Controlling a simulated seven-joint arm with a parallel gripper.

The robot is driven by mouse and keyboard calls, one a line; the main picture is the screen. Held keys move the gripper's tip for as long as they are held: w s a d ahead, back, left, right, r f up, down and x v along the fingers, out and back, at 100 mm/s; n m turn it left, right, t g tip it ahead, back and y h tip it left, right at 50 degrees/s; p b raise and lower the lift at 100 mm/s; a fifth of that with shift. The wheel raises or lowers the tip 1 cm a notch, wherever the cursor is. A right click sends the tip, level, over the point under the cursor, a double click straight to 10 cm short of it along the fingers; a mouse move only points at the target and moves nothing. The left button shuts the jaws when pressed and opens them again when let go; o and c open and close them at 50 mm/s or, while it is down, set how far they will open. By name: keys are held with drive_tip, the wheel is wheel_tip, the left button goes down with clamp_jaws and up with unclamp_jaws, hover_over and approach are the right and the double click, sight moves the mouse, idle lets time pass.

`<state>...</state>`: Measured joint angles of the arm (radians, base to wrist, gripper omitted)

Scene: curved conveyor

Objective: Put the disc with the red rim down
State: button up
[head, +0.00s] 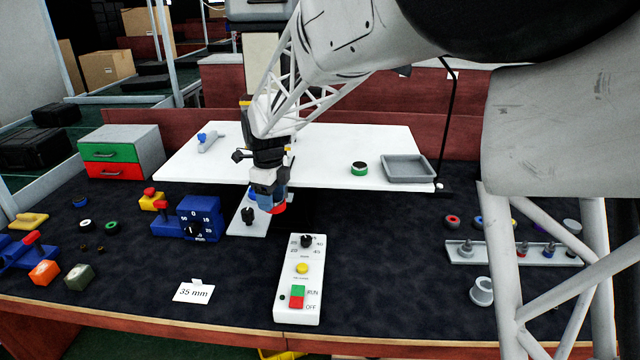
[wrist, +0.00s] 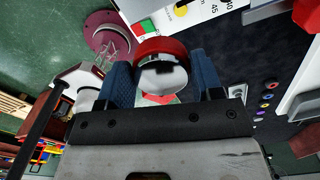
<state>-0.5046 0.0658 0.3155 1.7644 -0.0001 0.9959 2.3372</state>
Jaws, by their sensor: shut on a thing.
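The disc with the red rim (head: 278,208) is held in my gripper (head: 267,198) above the dark mat, just in front of the white table's near edge. In the head view mostly its red rim shows below the fingers. In the wrist view the disc (wrist: 161,76) has a shiny silver face and a red rim. It sits between the two blue finger pads of my gripper (wrist: 162,84), one on each side. A disc with a green rim (head: 359,168) lies on the white table (head: 300,150), apart from my gripper.
A grey tray (head: 408,169) stands on the white table at right. A blue dial device (head: 198,219) and a light plate with a black knob (head: 247,218) stand near my gripper. A white control box (head: 301,280) and a "35 mm" card (head: 194,292) are in front. Mat between card and box is clear.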

drive_tip(key=shift+w+d, duration=0.1)
drive_tip(key=shift+d, duration=0.05)
drive_tip(key=shift+w+d, duration=0.45)
drive_tip(key=shift+d, duration=0.05)
drive_tip(key=w+d, duration=0.5)
drive_tip(key=d, duration=0.7)
drive_tip(key=w+d+f, duration=0.1)
drive_tip(key=w+d, duration=0.5)
drive_tip(key=d, duration=0.7)
drive_tip(key=w+d+n, duration=0.1)
drive_tip(key=w+d, duration=0.5)
drive_tip(key=d, duration=0.6)
drive_tip(key=shift+w+d+f, duration=0.2)
drive_tip(key=shift+w+f, duration=0.05)
drive_tip(key=shift+f, duration=0.1)
drive_tip(key=shift+w, duration=0.1)
hover_over(405, 171)
drive_tip(key=shift+f, duration=0.75)
